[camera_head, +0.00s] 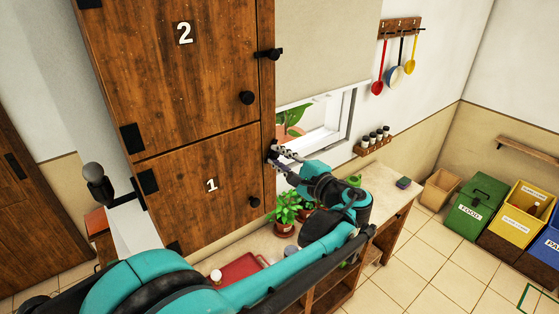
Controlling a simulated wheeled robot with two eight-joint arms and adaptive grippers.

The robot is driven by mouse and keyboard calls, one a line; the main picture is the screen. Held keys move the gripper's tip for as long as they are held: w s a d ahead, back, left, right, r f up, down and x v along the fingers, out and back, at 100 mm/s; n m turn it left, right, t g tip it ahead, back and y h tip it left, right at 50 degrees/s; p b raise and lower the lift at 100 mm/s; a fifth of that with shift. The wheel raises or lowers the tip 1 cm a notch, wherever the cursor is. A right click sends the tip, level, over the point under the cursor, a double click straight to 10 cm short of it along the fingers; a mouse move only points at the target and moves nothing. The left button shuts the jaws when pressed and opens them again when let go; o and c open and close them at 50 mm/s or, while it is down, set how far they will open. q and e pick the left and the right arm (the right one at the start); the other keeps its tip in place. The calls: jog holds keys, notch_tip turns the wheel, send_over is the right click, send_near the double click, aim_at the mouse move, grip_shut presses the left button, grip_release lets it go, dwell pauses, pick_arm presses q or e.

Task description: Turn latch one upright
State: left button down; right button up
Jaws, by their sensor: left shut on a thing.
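The wooden cabinet has a lower door marked 1 (190,205) and an upper door marked 2 (175,85), both closed. My left gripper (279,154) is at the right edge of the cabinet, beside the upper part of door 1. It is shut on latch one (271,154), which is small, dark and mostly hidden by the fingers, so I cannot tell its angle. Latch two (269,54) lies crosswise at the right edge of door 2. My right gripper is not in view.
Door 1 has a round black knob (254,202) below my gripper. Potted plants (283,214) and a red tray (238,270) stand on the counter under my left arm. Bins (476,207) stand at the far right.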

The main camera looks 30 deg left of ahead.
pick_arm(q)
jog(key=n+b, duration=0.1)
jog(key=n, duration=0.4)
jog(key=shift+f, duration=0.1)
jog(key=shift+n, duration=0.3)
dwell(0.4)
jog(key=c, duration=1.3)
grip_release()
jog(key=v, duration=1.2)
jog(key=shift+s, duration=0.2)
jog(key=shift+a, duration=0.1)
